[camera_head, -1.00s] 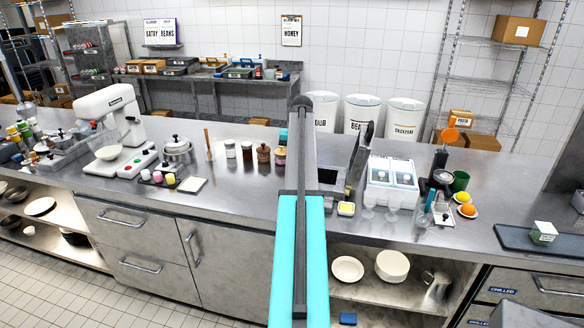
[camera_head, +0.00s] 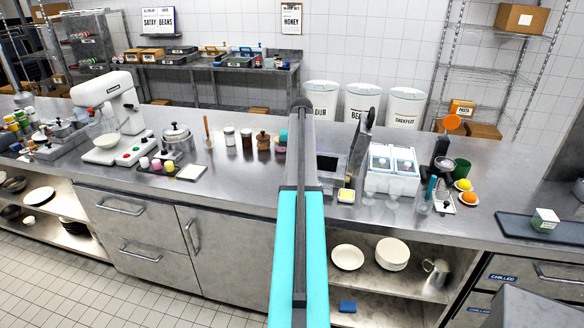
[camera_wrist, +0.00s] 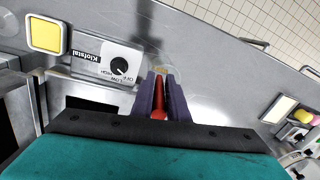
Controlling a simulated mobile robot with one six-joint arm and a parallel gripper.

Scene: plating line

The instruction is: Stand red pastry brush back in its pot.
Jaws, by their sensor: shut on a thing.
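My gripper (camera_wrist: 160,84) shows in the wrist view with its purple fingers shut on the red pastry brush (camera_wrist: 159,106). Below the fingertips is the grey steel counter. In the head view my arm covers the middle of the counter, and I cannot make out the gripper or brush there. I cannot tell which container is the brush's pot; it may be hidden behind my arm.
Several jars stand left of my arm, including a brown one (camera_head: 263,141). A dial-fronted appliance (camera_wrist: 106,62) and yellow tub (camera_head: 346,195) are close to my arm. Glasses (camera_head: 395,191) stand to the right.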

